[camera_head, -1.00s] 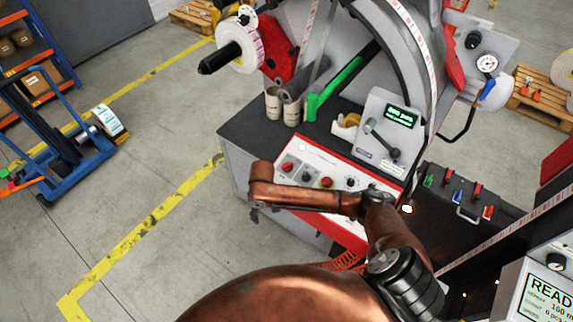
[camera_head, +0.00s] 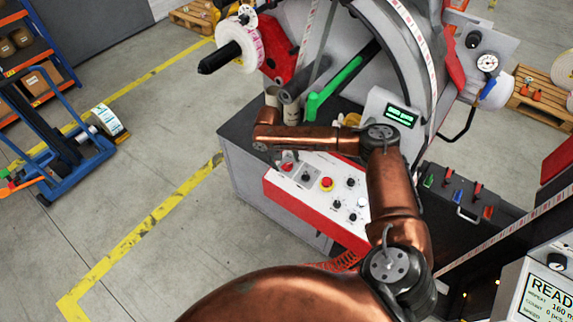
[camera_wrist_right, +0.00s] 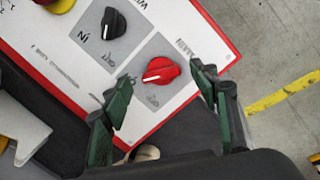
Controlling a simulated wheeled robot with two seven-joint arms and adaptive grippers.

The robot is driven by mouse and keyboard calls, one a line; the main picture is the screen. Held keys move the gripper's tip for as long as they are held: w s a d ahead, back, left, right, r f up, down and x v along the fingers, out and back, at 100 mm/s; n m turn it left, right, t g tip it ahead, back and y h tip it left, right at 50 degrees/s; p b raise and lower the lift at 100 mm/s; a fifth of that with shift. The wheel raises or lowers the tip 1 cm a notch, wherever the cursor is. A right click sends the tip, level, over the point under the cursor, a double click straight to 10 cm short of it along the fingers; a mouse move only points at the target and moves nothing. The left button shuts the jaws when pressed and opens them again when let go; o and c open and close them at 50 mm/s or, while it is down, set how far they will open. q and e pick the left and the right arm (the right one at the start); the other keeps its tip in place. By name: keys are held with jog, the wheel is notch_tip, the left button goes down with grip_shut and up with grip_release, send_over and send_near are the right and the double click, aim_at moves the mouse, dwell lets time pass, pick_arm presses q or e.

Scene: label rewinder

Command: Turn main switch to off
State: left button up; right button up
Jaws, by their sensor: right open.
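The red rotary switch (camera_wrist_right: 161,70) sits on a grey plate at one end of the control panel, its white mark pointing left in the wrist view. In the head view the red switch (camera_head: 289,166) shows just below my arm's outer end. My right gripper (camera_wrist_right: 163,74) is open, its two dark green fingers on either side of the switch in the wrist view. Nothing is between them in their grip, and I cannot tell how far above the panel they are. In the head view the fingers are hidden by the wrist. My left gripper is not in view.
The white panel (camera_head: 321,204) with red edges also carries a black rotary knob (camera_wrist_right: 113,22), a red push button on yellow (camera_head: 327,184) and several small knobs. Cardboard cores (camera_head: 291,108) and a display box (camera_head: 399,113) stand just behind my arm.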

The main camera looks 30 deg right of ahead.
aim_at(287, 166)
jog(key=shift+x, duration=1.15)
jog(key=shift+c, duration=0.7)
jog(key=c, duration=1)
jog(key=shift+r+p, duration=0.15)
jog(key=shift+p, duration=0.4)
jog(key=n+p, duration=0.4)
jog(key=p, duration=0.2)
jog(key=n+h+p, duration=0.1)
jog(key=n+p, duration=0.2)
jog(key=n, duration=0.1)
jog(key=shift+n+t+p, duration=0.3)
jog(key=shift+n+p, duration=0.85)
jog(key=shift+n, duration=0.85)
